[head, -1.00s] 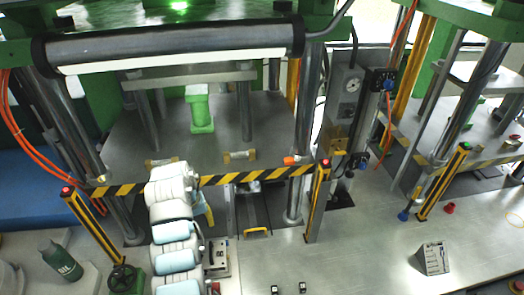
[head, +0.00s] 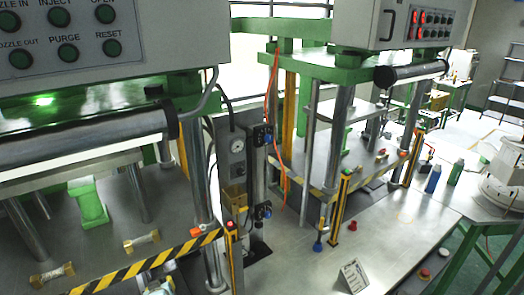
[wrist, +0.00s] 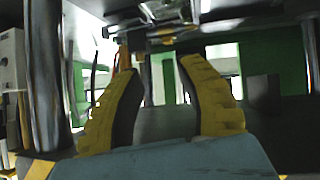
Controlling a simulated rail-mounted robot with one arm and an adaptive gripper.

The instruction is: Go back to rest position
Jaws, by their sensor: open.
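My gripper (wrist: 162,100) shows in the wrist view, with its two yellow-and-black fingers spread apart and nothing between them. It faces the inside of a press, with steel columns and green frame parts around it. A black-and-yellow striped bar (head: 150,266) runs along the front of this press.
A second press (head: 345,140) stands to the right, with a control box above. A gauge panel (head: 237,150) stands between the presses.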

